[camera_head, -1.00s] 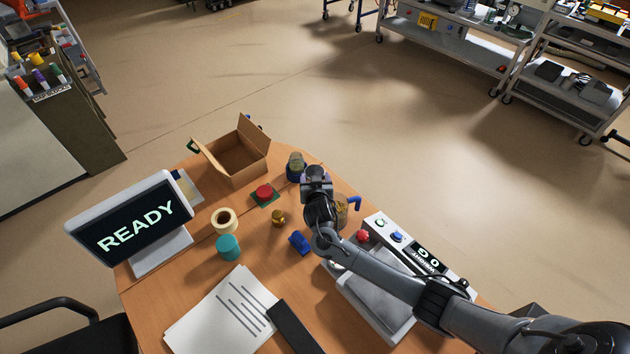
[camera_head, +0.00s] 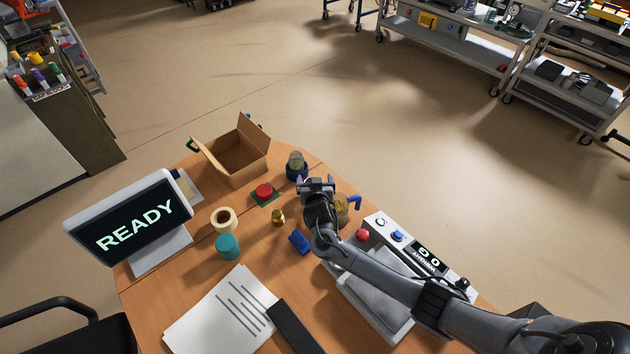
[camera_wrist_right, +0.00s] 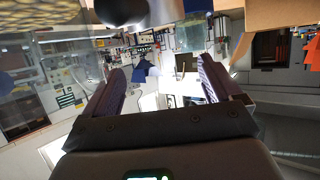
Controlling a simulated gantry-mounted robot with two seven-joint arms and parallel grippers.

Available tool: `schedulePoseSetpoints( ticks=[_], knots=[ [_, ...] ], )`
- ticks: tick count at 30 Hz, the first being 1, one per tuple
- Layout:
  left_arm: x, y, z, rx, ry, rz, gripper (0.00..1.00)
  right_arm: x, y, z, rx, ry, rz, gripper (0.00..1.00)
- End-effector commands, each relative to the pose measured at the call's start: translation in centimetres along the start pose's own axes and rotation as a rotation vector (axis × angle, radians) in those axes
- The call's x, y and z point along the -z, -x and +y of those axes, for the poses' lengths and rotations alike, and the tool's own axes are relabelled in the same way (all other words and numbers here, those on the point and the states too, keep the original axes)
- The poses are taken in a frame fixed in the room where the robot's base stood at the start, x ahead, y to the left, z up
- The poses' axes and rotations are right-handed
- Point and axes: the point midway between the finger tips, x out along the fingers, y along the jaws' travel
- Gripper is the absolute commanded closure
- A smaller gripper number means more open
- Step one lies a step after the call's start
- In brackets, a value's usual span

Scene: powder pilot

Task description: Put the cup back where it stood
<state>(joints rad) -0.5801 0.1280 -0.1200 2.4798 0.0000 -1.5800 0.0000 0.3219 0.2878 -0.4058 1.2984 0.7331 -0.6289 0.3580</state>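A small clear cup with greenish-grey contents (camera_head: 296,159) stands upright in a dark blue round base (camera_head: 297,173) near the table's far edge. My right gripper (camera_head: 316,182) is just nearer and to the right of it, apart from it. The gripper is open; the right wrist view shows its two fingers (camera_wrist_right: 165,88) spread with nothing held between them. A clear jar of yellowish grains (camera_head: 341,209) stands beside the right gripper, partly hidden by my arm. My left gripper is not in view.
An open cardboard box (camera_head: 236,158), a red button (camera_head: 264,191), a tape roll (camera_head: 223,220), a teal cylinder (camera_head: 228,247) and a small brass weight (camera_head: 278,216) stand left of my arm. A scale (camera_head: 385,318) lies under my forearm. A monitor (camera_head: 124,222) reads READY.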

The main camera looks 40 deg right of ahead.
Motion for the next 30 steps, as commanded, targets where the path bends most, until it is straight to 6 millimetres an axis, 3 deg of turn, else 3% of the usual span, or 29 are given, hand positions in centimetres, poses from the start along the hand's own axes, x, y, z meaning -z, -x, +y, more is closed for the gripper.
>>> schedulePoseSetpoints(
  ticks=[9,15,30],
  knots=[
    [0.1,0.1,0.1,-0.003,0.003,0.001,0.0,0.1,0.0,0.0,0.0,0.0,0.001,0.06],
    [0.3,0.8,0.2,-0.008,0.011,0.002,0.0,1.5,0.7,0.0,0.001,0.001,0.002,0.06],
    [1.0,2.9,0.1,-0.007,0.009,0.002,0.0,1.3,9.7,-0.1,0.003,-0.002,-0.001,0.06]
  ],
)
